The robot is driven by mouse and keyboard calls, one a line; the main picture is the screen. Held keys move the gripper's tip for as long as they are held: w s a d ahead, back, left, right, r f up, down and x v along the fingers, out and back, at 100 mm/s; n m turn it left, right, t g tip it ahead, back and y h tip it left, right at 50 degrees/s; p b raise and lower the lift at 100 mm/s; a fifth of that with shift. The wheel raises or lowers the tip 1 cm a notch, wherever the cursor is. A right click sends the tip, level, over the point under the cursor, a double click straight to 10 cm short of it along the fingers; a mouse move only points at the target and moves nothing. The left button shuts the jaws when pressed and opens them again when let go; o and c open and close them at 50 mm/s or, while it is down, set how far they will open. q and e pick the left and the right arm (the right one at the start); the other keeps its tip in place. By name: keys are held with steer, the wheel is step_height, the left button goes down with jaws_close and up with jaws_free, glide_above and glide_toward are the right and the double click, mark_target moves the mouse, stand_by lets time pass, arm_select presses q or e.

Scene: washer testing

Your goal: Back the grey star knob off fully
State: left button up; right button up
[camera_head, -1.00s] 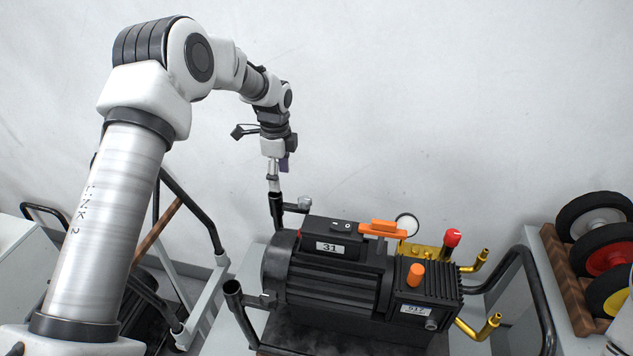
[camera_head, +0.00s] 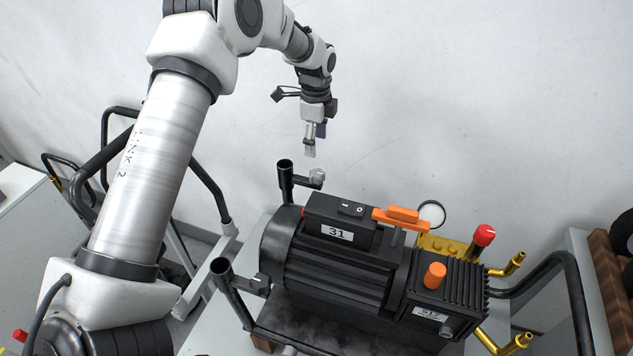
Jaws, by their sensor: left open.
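The small grey star knob (camera_head: 317,177) sits beside the top of a black upright tube (camera_head: 286,178) at the back left corner of the pump's frame. My left gripper (camera_head: 309,152) points down just above the knob, with a small gap between them in the picture. Its jaws are open and I see nothing held in them; the fingers are small and partly overlap in this view. The black pump (camera_head: 335,265) labelled 31 stands to the right of and below the knob. My right gripper is not in view.
A second black tube (camera_head: 222,275) stands at the pump's front left. The pump carries an orange handle (camera_head: 402,217), an orange cap (camera_head: 435,275), a red knob (camera_head: 484,235) and brass fittings. The bare wall lies behind; free room is above the pump.

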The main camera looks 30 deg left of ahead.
mark_target(317, 173)
arm_select(q)
steer(key=f+b, duration=0.1)
steer(key=f, duration=0.1)
steer(key=w+f+b, duration=0.1)
steer(key=f, duration=0.1)
steer(key=shift+f, duration=0.1)
steer(key=shift+f+p, duration=0.25)
steer(key=shift+p, duration=0.3)
steer(key=f+p, duration=0.1)
steer(key=f, duration=0.4)
steer(key=shift+s+f+p, duration=0.2)
steer(key=shift+f+p, duration=0.15)
steer(key=shift+w+f, duration=0.1)
steer(key=shift+f, duration=0.35)
steer(key=shift+r, duration=0.1)
steer(key=shift+c, duration=1.4)
steer(key=c, duration=0.9)
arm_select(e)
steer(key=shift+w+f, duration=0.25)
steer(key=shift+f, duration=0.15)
